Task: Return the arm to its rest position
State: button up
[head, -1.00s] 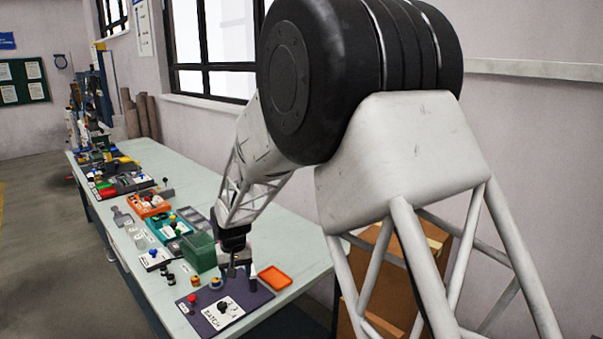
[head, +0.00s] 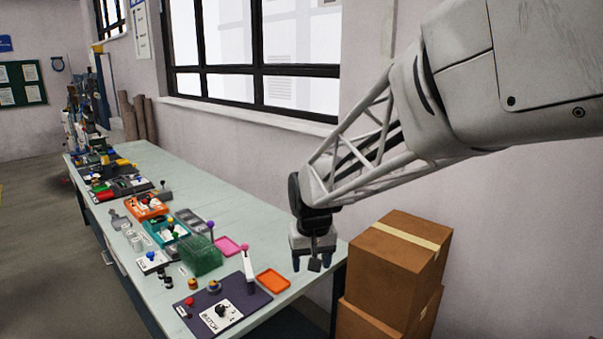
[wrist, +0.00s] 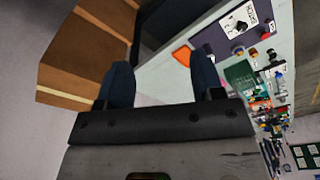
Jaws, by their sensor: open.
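The table end shows beyond the right finger and a box beyond the left one.
Stacked cardboard boxes (head: 395,255) stand right of the table. On the table's near end are a dark mat (head: 250,302) with a white switch plate (head: 221,315), an orange tray (head: 272,281) and a green bin (head: 201,256). Many parts lie farther back. The wall is behind.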

jog(key=s+d+r, duration=0.1)
jog(key=s+d, duration=0.4)
jog(key=s, duration=0.4)
jog(key=s+d+r+m, duration=0.1)
jog(key=s+d, duration=0.5)
jog(key=s, duration=0.3)
jog(key=s+d+r+m+t, duration=0.1)
jog(key=s+d, duration=0.4)
jog(key=s, duration=0.4)
jog(key=shift+s+d+h, duration=0.15)
jog(key=shift+h, duration=0.15)
